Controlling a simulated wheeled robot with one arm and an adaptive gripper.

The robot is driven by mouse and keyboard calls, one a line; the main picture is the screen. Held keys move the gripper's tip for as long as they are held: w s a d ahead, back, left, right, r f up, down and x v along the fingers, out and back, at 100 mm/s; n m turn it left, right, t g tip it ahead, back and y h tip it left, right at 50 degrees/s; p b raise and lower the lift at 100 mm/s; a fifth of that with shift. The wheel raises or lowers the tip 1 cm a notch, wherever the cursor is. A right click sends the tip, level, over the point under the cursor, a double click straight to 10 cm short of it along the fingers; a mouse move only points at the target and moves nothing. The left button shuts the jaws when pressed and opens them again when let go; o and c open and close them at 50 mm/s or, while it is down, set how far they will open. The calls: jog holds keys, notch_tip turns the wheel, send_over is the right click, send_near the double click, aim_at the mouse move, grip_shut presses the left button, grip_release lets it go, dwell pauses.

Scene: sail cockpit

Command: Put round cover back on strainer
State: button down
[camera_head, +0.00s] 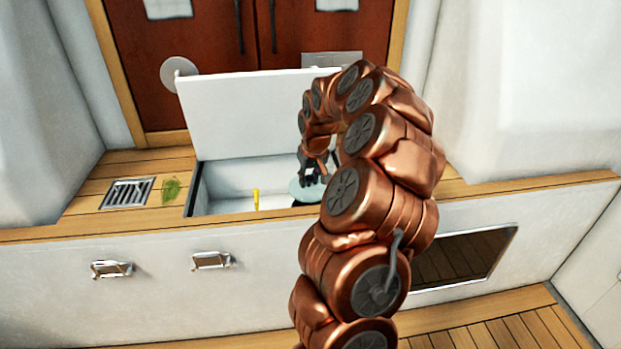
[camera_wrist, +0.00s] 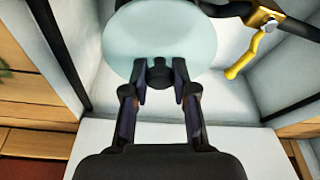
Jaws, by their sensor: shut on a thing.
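The round cover (camera_wrist: 160,38) is a pale blue-green disc with a dark knob (camera_wrist: 160,74). In the wrist view my gripper (camera_wrist: 159,80) is shut on that knob, one finger on each side. In the head view my gripper (camera_head: 315,168) reaches down into the open locker, and the cover (camera_head: 303,191) shows under it, partly hidden by my arm. I cannot make out the strainer, and I cannot tell whether the cover touches anything below.
The locker has a raised white lid (camera_head: 245,115) behind the opening. A yellow valve handle (camera_wrist: 240,62) stands beside the cover, also seen in the head view (camera_head: 256,199). Black pipe (camera_wrist: 225,9) runs close by.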

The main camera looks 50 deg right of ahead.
aim_at(311, 187)
jog(key=shift+s+d+f, duration=0.1)
jog(key=shift+s+d, duration=0.05)
jog(key=shift+f+b, duration=1.15)
jog(key=shift+f, duration=2)
jog(key=shift+f, duration=0.15)
dwell(0.6)
jog(key=c, duration=0.8)
grip_release()
jog(key=shift+c, duration=0.2)
jog(key=shift+o, duration=0.3)
jog(key=o, duration=0.4)
